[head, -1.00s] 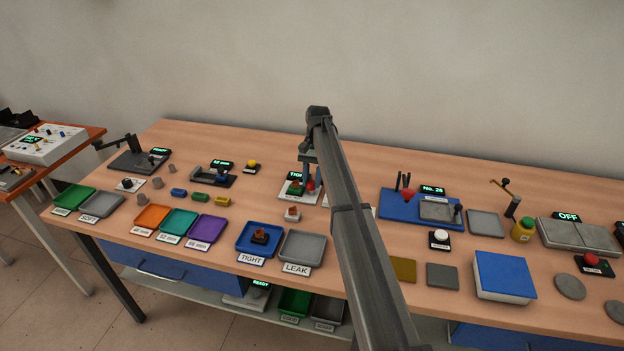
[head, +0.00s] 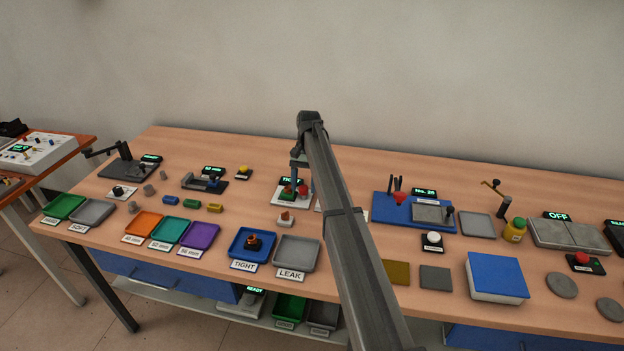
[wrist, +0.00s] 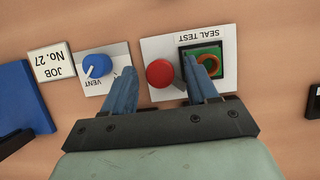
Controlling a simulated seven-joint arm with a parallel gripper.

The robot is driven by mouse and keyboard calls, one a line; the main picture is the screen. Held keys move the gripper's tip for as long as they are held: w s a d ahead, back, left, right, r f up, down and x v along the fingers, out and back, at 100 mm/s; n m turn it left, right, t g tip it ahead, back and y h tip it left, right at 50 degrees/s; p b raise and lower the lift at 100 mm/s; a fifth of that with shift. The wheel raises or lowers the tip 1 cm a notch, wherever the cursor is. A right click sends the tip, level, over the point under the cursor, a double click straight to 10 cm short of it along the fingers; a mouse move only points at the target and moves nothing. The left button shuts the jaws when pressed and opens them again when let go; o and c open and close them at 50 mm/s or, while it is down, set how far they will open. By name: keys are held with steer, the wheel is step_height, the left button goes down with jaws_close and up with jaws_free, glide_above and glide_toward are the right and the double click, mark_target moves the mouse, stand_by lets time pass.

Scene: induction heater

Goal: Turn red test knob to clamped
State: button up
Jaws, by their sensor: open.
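The red test knob (wrist: 160,73) is round and stands on the white SEAL TEST plate (wrist: 153,47) in the wrist view. It also shows in the head view (head: 304,191), just right of my gripper's tips. My gripper (wrist: 163,80) is open. Its fingers show on either side of the red knob in the wrist view, and I see no clear contact. The right finger overlaps the green test seat (wrist: 182,57), where an orange-brown ring (wrist: 208,60) sits. The left finger partly covers the VENT plate. Height above the knob is hard to tell.
A blue VENT knob (wrist: 97,66) with a white pointer is left of the red knob. A JOB No. 27 card (wrist: 52,64) is beyond it.

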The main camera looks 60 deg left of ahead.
steer(key=m+g+y, duration=0.1)
steer(key=m, duration=0.3)
steer(key=shift+d, duration=0.2)
steer(key=m+y, duration=0.1)
steer(key=m, duration=0.1)
steer(key=m+y, duration=0.1)
steer(key=m, duration=0.1)
steer(key=shift+w+d+m+g, duration=0.1)
steer(key=shift+d+m+g, duration=0.05)
steer(key=shift+m+g, duration=0.15)
steer(key=v, duration=1.4)
steer(key=w+d+m+y, duration=0.2)
steer(key=w+d, duration=0.2)
steer(key=w, duration=0.7)
steer(key=w+d+f+m+t+y, duration=0.1)
steer(key=w+d, duration=0.3)
steer(key=w, duration=0.7)
steer(key=shift+d+f+m+y, duration=0.25)
steer(key=shift+d+m+y, duration=0.15)
steer(key=shift+m+y, duration=0.15)
